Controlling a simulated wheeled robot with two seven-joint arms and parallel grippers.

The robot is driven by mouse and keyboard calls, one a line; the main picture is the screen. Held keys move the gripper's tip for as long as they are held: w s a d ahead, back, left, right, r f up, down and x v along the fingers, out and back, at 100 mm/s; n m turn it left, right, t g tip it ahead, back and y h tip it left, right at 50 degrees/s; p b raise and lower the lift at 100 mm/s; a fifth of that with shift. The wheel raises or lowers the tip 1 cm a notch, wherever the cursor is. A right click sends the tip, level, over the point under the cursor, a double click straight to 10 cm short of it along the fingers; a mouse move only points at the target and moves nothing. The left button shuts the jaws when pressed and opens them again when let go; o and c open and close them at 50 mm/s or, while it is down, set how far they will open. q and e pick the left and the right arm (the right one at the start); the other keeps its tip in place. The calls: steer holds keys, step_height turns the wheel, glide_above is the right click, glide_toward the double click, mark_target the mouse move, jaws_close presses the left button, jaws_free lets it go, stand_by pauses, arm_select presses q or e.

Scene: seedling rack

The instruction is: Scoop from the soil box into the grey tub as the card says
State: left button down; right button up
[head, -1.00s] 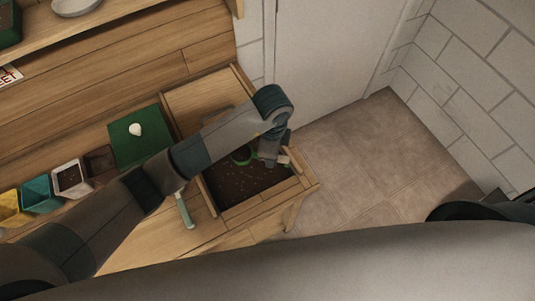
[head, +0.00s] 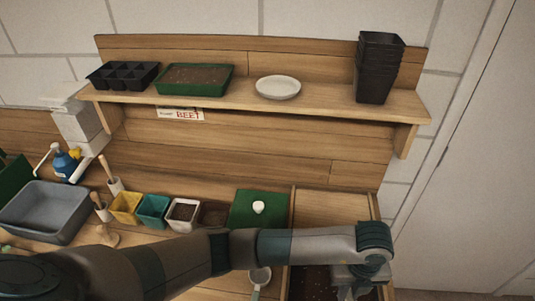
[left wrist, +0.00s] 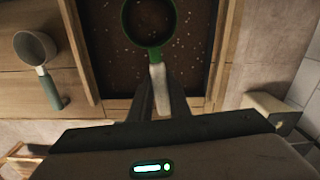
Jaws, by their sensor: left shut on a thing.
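My left gripper (head: 352,284) is over the soil box (head: 284,285) at the lower right of the head view. In the left wrist view the gripper (left wrist: 159,92) is shut on the pale handle of a green-rimmed scoop (left wrist: 150,42). The scoop's cup is over the dark, speckled soil; I cannot tell whether it holds soil. The soil box's wooden wall (left wrist: 82,60) shows too. The grey tub (head: 45,230) stands at the left of the bench. A card reading "BEET" (head: 180,114) is below the shelf; its smaller print is unreadable. My right gripper is not in view.
A second scoop, grey with a green handle (left wrist: 48,88), lies left of the soil box. Several small pots, including a teal one (head: 153,209), and a green mat (head: 245,222) with a white object stand between tub and box. The shelf (head: 320,104) overhangs behind.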

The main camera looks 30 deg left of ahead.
arm_select(q)
steer(key=a+n+b, duration=0.4)
steer(key=a+n, duration=0.3)
steer(key=n, duration=0.4)
steer(key=a+r+n+b, duration=0.1)
steer(key=a+n+b, duration=0.2)
steer(key=a+n, duration=0.4)
steer(key=s+a+r+n+b, duration=0.1)
steer(key=a+n+b, duration=0.3)
steer(key=n, duration=1.2)
steer(key=shift+s+a+r+b, duration=0.15)
steer(key=shift+a+b, duration=0.15)
steer(key=shift+a, duration=1.55)
steer(key=shift+s+a+r+m, duration=0.2)
steer(key=shift+a+m, duration=0.3)
steer(key=shift+m, duration=0.4)
steer(key=shift+s+a+r+m+b, duration=0.15)
steer(key=shift+a+m+b, duration=0.15)
steer(key=shift+m, duration=0.3)
